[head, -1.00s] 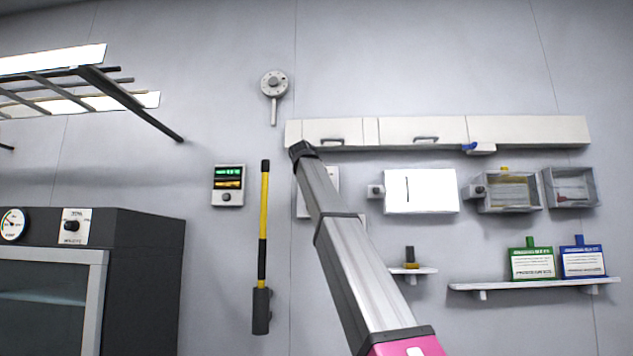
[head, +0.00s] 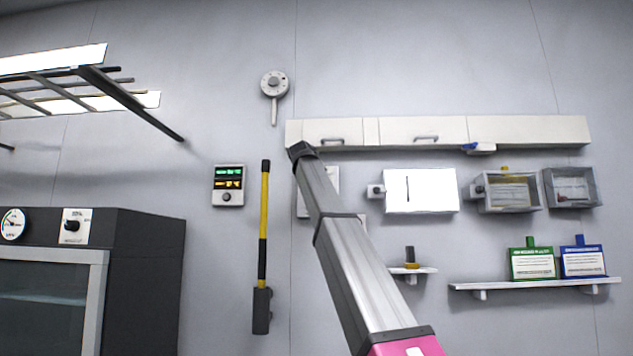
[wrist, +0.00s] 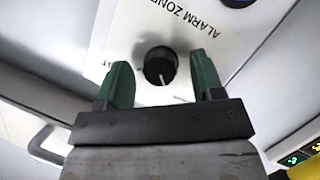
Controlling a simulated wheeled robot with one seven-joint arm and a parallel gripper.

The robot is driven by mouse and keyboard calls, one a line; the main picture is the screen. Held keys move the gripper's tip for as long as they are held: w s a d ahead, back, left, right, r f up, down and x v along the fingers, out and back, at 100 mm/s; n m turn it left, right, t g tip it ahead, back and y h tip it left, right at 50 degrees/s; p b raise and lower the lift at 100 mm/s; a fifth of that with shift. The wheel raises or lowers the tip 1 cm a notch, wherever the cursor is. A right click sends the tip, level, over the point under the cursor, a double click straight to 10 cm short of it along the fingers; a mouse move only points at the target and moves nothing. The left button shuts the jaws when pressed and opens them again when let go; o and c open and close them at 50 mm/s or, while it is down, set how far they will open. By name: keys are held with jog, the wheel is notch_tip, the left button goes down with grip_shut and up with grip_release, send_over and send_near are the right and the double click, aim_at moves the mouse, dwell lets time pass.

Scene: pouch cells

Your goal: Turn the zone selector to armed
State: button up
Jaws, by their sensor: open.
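A small pale line shows at the knob's lower edge. Most other position labels are cut off or covered, so I cannot tell which setting it points to. My gripper (wrist: 161,72) is open, with one green finger on each side of the knob. Gaps show between fingers and knob; I cannot tell how far the tips reach. In the head view my arm hides the knob and most of a white panel (head: 333,180).
A white cabinet row (head: 345,132) runs along the wall just above the panel. A yellow-and-black pole (head: 264,215) and a small display box (head: 228,185) are to the left. A white box (head: 421,190) and clear cases (head: 509,192) are to the right.

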jog(key=v, duration=1)
jog(key=shift+s, duration=0.4)
jog(key=shift+a, duration=0.1)
